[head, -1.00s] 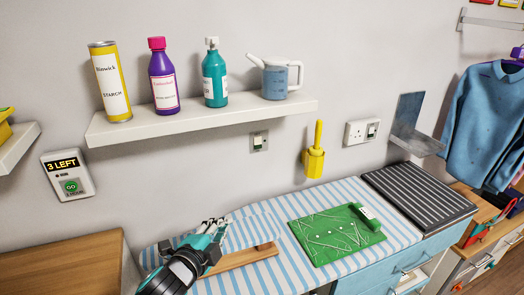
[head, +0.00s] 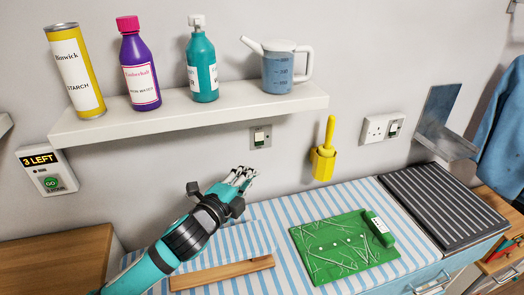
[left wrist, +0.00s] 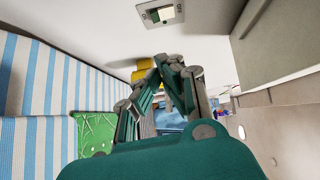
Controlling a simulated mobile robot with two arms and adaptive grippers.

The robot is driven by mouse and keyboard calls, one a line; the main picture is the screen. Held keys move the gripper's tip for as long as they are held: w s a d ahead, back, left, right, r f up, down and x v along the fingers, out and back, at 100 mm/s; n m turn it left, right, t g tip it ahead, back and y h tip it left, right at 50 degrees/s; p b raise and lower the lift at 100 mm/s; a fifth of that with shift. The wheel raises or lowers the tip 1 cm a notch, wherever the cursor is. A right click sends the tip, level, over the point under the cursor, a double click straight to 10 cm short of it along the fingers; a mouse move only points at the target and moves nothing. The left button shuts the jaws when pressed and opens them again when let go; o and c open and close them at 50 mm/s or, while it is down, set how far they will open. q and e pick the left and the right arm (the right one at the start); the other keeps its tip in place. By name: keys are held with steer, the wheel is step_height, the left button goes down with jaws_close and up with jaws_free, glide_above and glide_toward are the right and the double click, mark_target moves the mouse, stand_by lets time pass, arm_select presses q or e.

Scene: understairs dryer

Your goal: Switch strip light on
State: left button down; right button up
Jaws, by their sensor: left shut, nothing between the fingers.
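A small metal wall switch (head: 260,137) with a white rocker sits on the wall just under the shelf. It also shows at the top of the left wrist view (left wrist: 160,13). My left gripper (head: 245,174) is shut and empty, in front of the wall, below and slightly left of the switch, with a gap between them. In the left wrist view its fingertips (left wrist: 170,60) come together below the switch plate. A strip light is not visible. My right gripper is not in view.
A white shelf (head: 200,112) with bottles, a starch can and a jug overhangs the switch. A yellow holder with a handle (head: 323,160) hangs to the right, then a white socket (head: 382,127). Below are a striped ironing surface (head: 345,206) and a green mat (head: 325,262).

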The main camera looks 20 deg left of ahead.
mark_target(259, 139)
arm_select(q)
steer(key=a+p+x, duration=0.2)
steer(key=x, duration=1)
steer(key=shift+w+a+p, duration=0.25)
steer(key=shift+a+p, duration=0.05)
steer(key=shift+a, duration=0.1)
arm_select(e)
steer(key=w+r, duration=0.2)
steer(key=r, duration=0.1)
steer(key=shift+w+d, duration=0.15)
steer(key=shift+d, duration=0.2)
arm_select(q)
steer(key=shift+f, duration=0.1)
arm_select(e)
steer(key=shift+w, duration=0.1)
